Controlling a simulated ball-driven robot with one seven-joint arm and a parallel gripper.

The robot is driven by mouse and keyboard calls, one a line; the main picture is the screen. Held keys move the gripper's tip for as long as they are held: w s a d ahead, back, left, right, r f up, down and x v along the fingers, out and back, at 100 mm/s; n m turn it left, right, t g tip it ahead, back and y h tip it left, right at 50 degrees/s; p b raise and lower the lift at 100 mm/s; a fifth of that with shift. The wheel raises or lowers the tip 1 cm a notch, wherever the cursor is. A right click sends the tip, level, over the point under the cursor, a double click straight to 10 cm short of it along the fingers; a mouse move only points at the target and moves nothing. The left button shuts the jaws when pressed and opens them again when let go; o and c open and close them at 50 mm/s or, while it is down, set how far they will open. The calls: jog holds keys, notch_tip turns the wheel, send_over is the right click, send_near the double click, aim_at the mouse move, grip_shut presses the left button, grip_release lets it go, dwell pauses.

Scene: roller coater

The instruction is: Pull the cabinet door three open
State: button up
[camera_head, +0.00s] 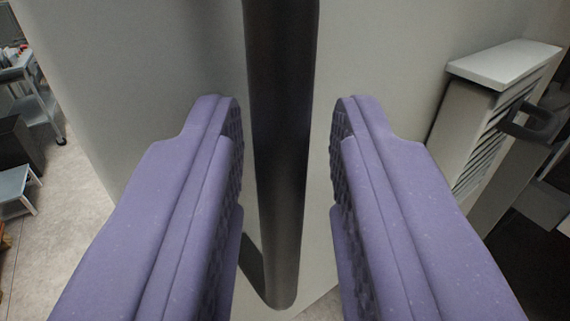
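A dark, upright bar handle (280,150) stands on a pale grey-white cabinet door (385,60). The handle runs from the top edge of the view down to a rounded lower end. My gripper (288,108) has two purple padded fingers, one on each side of the handle. The fingers are apart, with a narrow gap showing between each fingertip and the bar, so it is open around the handle. No number shows on the door, so I cannot tell which door it is.
A white vented box (490,100) with a dark handle (535,120) stands on the right. On the left are a metal cart (32,95), a dark box (18,150) and a small low table (14,190). Pale floor (65,215) lies open beside the door's left edge.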

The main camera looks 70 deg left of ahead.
jog(key=shift+w+a+f, duration=0.1)
jog(key=shift+a+f, duration=0.05)
jog(key=b+v, duration=0.1)
jog(key=v, duration=0.6)
jog(key=shift+d+b, duration=0.4)
